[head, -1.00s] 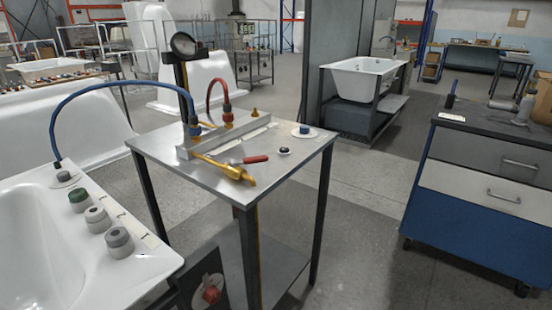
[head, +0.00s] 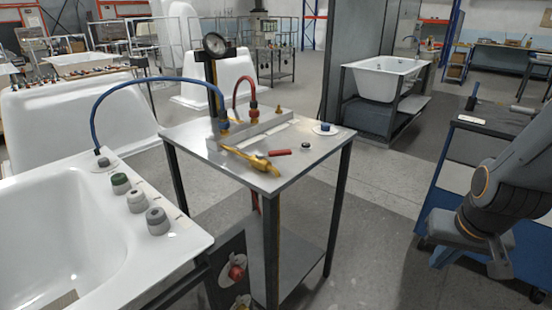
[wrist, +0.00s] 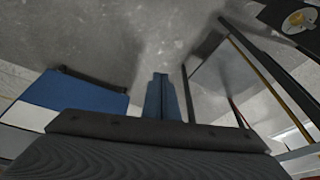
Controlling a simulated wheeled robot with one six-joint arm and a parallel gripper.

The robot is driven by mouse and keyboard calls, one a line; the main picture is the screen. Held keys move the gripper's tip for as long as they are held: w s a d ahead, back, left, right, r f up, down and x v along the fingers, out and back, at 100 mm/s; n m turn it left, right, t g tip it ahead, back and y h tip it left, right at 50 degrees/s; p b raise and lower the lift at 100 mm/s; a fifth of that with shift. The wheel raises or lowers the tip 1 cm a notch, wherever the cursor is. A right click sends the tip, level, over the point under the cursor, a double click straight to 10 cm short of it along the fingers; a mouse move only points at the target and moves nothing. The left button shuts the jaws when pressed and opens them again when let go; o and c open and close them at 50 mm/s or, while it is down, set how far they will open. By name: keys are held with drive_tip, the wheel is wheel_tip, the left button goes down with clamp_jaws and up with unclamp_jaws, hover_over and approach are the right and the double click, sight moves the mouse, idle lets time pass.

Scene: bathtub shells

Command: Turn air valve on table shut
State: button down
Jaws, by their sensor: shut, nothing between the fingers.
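The metal table (head: 205,148) stands mid-view in the head view. A brass-yellow fitting (head: 250,158) lies on its top, with a short red handle (head: 280,152) close to its right; I cannot tell whether they are joined or how the valve is set. My gripper (wrist: 161,78) is shut and empty in the wrist view, pointing over bare floor beside the table legs. In the head view my arm is at the right, well apart from the table.
A white tub (head: 60,220) with several knobs on its rim stands at the left. A dark panel with a red knob (head: 236,272) is below the table's front. A blue cabinet (head: 440,190) stands behind my arm. Floor between table and cabinet is free.

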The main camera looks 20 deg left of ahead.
drive_tip(key=w+a+r+n+t+y+p, duration=0.1)
drive_tip(key=w+a+n+t+p, duration=0.2)
drive_tip(key=a, duration=0.5)
drive_tip(key=w+a+t+y+p, duration=0.1)
drive_tip(key=w+a+t+y, duration=0.1)
drive_tip(key=w+a+t, duration=0.5)
drive_tip(key=s+a+r+n+y+p, duration=0.1)
drive_tip(key=s+a+r+y, duration=0.1)
drive_tip(key=a, duration=0.3)
drive_tip(key=s+a+r+n+y+p, duration=0.1)
drive_tip(key=a+r, duration=0.1)
drive_tip(key=a, duration=0.4)
drive_tip(key=n+t+y+b, duration=0.2)
drive_tip(key=y+b, duration=0.1)
approach(281, 155)
drive_tip(key=p+x, duration=0.1)
drive_tip(key=x, duration=0.5)
drive_tip(key=shift+w+p, duration=0.3)
drive_tip(key=shift+y, duration=0.3)
